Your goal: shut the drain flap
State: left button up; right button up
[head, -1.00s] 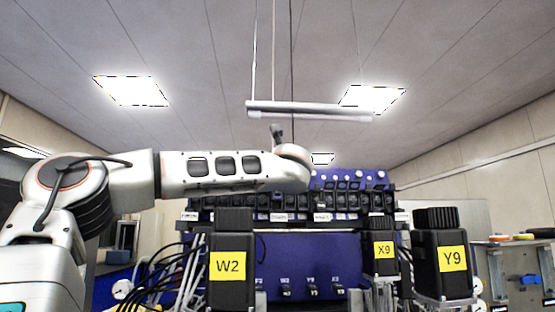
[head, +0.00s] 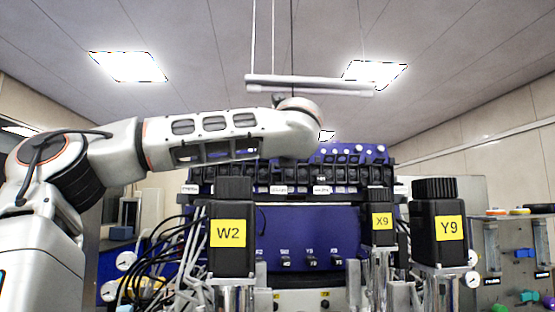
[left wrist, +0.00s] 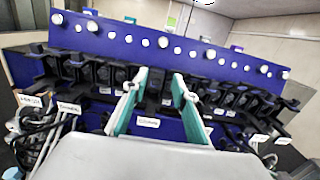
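I cannot pick out the drain flap in either view. My left arm comes in from the left in the head view, and its wrist end is over the top of the blue panel (head: 300,222); its gripper is hidden there. In the left wrist view my left gripper (left wrist: 160,84) shows two teal and white fingers, spread apart, with nothing seen between them. They point at the row of black fittings (left wrist: 92,72) along the blue panel, which also shows here (left wrist: 150,42). Whether they touch anything is unclear. My right gripper is in neither view.
Black motor blocks labelled W2 (head: 231,250), X9 (head: 381,206) and Y9 (head: 438,246) stand in front of the panel. Dark hoses (head: 140,265) bunch at the left. A grey board with coloured parts (head: 510,250) is at the right. A white bar (head: 310,86) hangs overhead.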

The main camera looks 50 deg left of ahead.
aim_at(277, 164)
pick_arm(q)
jog(key=w+a, duration=0.1)
jog(key=w+a+f+p, duration=0.1)
jog(key=a, duration=0.1)
jog(key=w+a+f, duration=0.1)
jog(key=a, duration=0.1)
jog(key=shift+w+p, duration=0.35)
grip_shut()
